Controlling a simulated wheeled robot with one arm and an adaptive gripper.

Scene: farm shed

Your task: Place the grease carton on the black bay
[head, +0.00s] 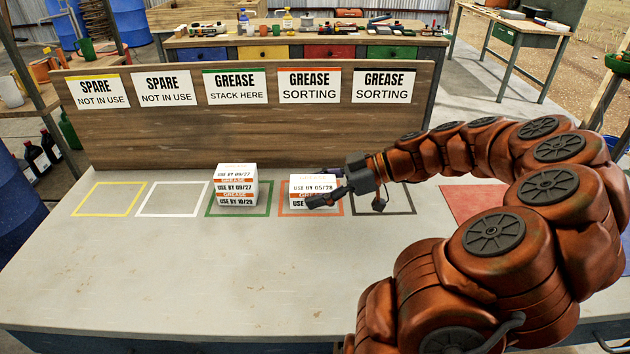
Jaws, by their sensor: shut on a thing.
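White grease cartons with orange bands (308,184) sit over the orange-outlined bay, the upper one reading "USE BY 05/28". My gripper (318,187) reaches in from the right and is shut on the upper carton, one finger across its front and one behind. Lower lettering shows beneath it, partly hidden by the near finger; whether the two touch I cannot tell. The black-outlined bay (413,203) lies just right, with no carton seen in it; my gripper and arm cover part of it. Its sign (384,86) reads "GREASE SORTING" with a black strip.
A stack of cartons (236,186) stands in the green bay (268,212). The yellow bay (73,205) and white bay (143,205) are empty. A wooden sign board (250,135) rises behind the bays. A red mat (470,203) lies right. The front of the table is clear.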

